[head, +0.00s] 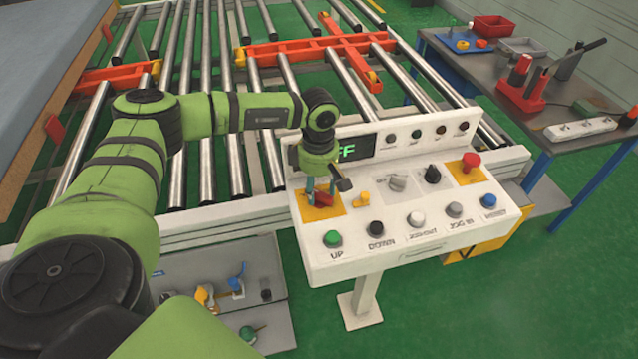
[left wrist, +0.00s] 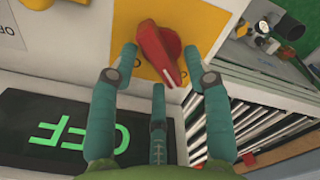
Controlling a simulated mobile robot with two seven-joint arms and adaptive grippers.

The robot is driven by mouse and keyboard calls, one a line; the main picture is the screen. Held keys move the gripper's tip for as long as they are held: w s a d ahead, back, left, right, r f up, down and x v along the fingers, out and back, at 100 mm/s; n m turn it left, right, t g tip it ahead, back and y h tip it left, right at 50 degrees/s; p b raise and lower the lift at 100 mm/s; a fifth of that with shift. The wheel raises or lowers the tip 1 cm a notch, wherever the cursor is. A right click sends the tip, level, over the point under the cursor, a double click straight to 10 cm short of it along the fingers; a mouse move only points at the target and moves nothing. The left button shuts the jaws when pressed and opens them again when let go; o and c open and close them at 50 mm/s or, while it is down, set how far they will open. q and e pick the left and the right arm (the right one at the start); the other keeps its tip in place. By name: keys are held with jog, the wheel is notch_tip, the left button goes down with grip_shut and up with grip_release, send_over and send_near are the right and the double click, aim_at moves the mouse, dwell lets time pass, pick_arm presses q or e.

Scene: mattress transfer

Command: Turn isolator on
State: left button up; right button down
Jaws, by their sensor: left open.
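The isolator is a red rotary knob (head: 322,200) on a yellow plate (head: 304,212) at the left end of the white control panel (head: 385,246). In the left wrist view the red knob (left wrist: 156,50) stands out from the yellow plate (left wrist: 187,15). My left gripper (head: 320,189) is at the isolator, its open fingers (left wrist: 161,54) on either side of the knob. I cannot tell whether they touch it. The dark display (head: 354,149) is partly hidden by my gripper; in the left wrist view it reads OFF in green (left wrist: 50,132), upside down. My right gripper is out of view.
Push-buttons line the panel's front. A roller conveyor (head: 205,100) lies behind, and a tool table (head: 520,100) stands at right.

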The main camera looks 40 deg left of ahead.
pick_arm(q)
jog(key=c, duration=0.9)
grip_shut()
jog(key=m+b, duration=0.3)
jog(key=shift+d+f+m+b, duration=0.15)
jog(key=shift+f+m+b, duration=0.1)
jog(key=shift+m+b, duration=0.05)
jog(key=m+b, duration=0.4)
jog(key=m, duration=0.1)
jog(key=shift+w+d+b, duration=0.1)
jog(key=shift+d+b, duration=0.1)
jog(key=shift+b, duration=0.15)
jog(key=m+b, duration=0.3)
jog(key=m, duration=0.2)
jog(key=shift+d, duration=0.15)
jog(key=shift+d+r+m+b, duration=0.1)
jog(key=shift+r+m+b, duration=0.1)
jog(key=shift+m+b, duration=1.55)
pick_arm(e)
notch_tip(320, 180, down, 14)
jog(key=p, duration=0.1)
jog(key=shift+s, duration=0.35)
pick_arm(q)
jog(key=shift+m, duration=0.65)
